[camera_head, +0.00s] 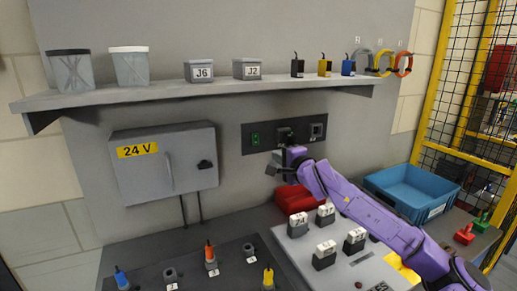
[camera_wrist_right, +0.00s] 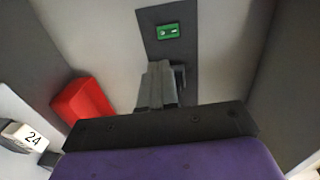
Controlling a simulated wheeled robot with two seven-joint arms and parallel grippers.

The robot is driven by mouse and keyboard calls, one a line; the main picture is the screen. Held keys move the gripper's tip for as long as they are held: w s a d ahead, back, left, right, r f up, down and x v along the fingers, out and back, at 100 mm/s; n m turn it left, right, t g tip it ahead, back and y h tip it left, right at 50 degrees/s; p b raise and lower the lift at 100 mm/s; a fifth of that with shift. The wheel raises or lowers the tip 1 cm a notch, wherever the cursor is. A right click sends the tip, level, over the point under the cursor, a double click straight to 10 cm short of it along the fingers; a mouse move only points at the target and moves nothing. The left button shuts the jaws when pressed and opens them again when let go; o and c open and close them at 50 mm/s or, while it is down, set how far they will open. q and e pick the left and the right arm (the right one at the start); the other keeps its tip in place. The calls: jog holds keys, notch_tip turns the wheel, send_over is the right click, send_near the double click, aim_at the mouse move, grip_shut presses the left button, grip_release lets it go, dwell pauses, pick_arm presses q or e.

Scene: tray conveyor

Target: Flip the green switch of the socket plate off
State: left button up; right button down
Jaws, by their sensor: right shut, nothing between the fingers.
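The dark socket plate (camera_head: 267,132) is fixed to the grey wall panel below the shelf. Its green switch (camera_head: 255,140) is at the plate's left end, with two socket-like fittings to the right. In the right wrist view the green switch (camera_wrist_right: 168,31) shows beyond the fingertips on the dark plate (camera_wrist_right: 160,50). My right gripper (camera_head: 273,168) is just below the plate, in front of the wall. Its fingers (camera_wrist_right: 159,72) are shut with nothing between them and appear apart from the switch. My left gripper is not in view.
A grey 24 V cabinet (camera_head: 165,178) stands out left of the plate. A shelf (camera_head: 200,90) with boxes runs above. Below are a red object (camera_head: 294,199), labelled blocks (camera_head: 324,256) and a blue crate (camera_head: 405,205). The wall around the green switch is clear.

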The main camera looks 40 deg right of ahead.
jog(key=shift+r, duration=0.1)
jog(key=p, duration=0.2)
send_near(256, 144)
jog(key=x, duration=0.7)
jog(key=shift+s, duration=0.1)
